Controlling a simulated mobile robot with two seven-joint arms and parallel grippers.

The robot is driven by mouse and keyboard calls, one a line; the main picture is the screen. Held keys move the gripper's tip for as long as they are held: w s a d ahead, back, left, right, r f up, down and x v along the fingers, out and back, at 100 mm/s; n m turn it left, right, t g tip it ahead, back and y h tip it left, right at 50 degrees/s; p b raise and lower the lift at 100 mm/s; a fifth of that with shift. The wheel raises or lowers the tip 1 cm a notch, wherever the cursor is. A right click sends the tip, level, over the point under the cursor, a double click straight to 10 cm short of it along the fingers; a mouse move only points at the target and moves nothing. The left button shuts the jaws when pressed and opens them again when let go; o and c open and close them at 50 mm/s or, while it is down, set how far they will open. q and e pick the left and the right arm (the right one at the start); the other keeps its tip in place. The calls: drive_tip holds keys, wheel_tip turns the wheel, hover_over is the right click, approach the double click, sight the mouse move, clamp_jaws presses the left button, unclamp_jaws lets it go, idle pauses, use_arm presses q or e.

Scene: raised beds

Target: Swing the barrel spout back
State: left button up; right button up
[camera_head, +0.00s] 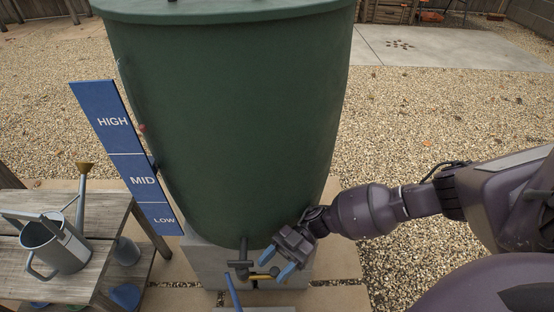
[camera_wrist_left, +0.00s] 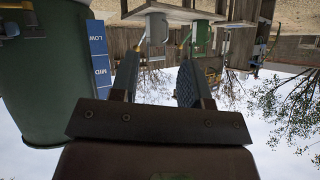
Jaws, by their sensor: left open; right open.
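The large dark green barrel (camera_head: 235,120) stands on grey blocks in the head view. Its dark spout (camera_head: 243,260) comes out low at the front, with a yellowish part (camera_head: 260,277) beside it. My right gripper (camera_head: 277,263) is open, its two blue-tipped fingers just right of the spout. I cannot tell whether a finger touches it. My left gripper (camera_wrist_left: 155,80) is open and empty in the left wrist view, where the picture is upside down. The barrel also shows there at the left (camera_wrist_left: 35,90); the spout is not clear in that view.
A blue HIGH/MID/LOW board (camera_head: 125,150) leans along the barrel's left side. A wooden bench (camera_head: 95,275) at left holds a grey watering can (camera_head: 62,250). A thin blue bar (camera_head: 233,292) rises below the spout. Gravel to the right is open.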

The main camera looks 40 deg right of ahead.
use_arm(q)
drive_tip(key=shift+s+a+r+g+p, duration=0.1)
drive_tip(key=shift+s+r+g+p, duration=0.2)
drive_tip(key=shift+p, duration=1.15)
drive_tip(key=shift+s+a+r+g+p, duration=0.1)
drive_tip(key=shift+r+g+p, duration=0.3)
drive_tip(key=shift+p, duration=1)
use_arm(e)
wheel_tip(320, 180, up, 17)
use_arm(q)
drive_tip(key=shift+f, duration=0.1)
use_arm(e)
drive_tip(key=shift+f, duration=0.1)
